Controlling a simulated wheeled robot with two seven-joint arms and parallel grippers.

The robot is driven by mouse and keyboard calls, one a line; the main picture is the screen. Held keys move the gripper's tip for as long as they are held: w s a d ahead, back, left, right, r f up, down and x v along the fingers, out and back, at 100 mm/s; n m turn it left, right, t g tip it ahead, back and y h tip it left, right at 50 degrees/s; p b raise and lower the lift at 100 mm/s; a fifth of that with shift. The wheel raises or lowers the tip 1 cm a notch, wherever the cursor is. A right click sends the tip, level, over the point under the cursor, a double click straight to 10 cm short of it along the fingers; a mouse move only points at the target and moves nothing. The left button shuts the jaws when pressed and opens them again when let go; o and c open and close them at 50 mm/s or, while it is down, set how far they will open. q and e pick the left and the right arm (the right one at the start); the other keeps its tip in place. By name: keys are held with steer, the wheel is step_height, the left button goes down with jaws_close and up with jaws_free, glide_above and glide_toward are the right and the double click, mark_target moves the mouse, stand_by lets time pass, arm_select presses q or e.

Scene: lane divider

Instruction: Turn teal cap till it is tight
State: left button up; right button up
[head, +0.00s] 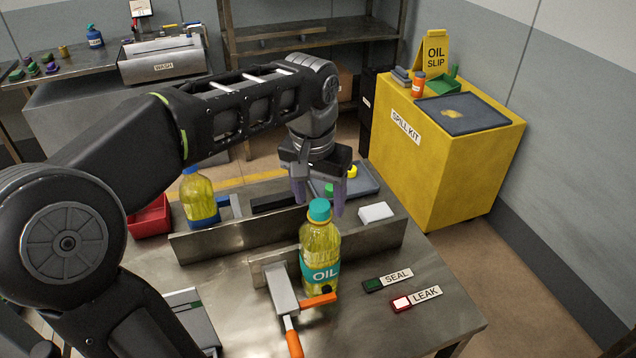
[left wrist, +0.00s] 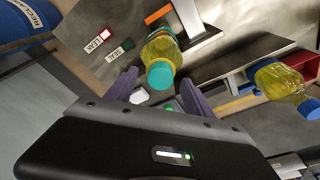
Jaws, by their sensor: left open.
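The teal cap (head: 319,210) sits on top of an upright oil bottle (head: 319,246) with yellow liquid and a teal OIL label. In the left wrist view the cap (left wrist: 160,74) faces the camera, beyond and roughly between the purple fingers. My left gripper (head: 319,197) is open, points down and is just behind or above the cap; nothing is between its fingers that I can tell is gripped. The gripper (left wrist: 158,92) also shows open in the left wrist view. Whether a finger touches the cap cannot be told. My right gripper is not in view.
A metal clamp (head: 283,287) with orange handles stands beside the bottle. A low metal divider (head: 240,240) runs behind it. A blue-capped bottle (head: 200,198) stands beyond the divider. The LEAK lamp (head: 401,303) looks lit; the SEAL lamp (head: 372,285) looks dark. A white block (head: 376,213) lies right.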

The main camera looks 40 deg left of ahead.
arm_select(q)
steer(key=shift+f, duration=0.4)
steer(key=shift+c, duration=0.4)
jaws_close()
steer(key=shift+m, duration=0.3)
steer(key=shift+o, duration=0.4)
jaws_free()
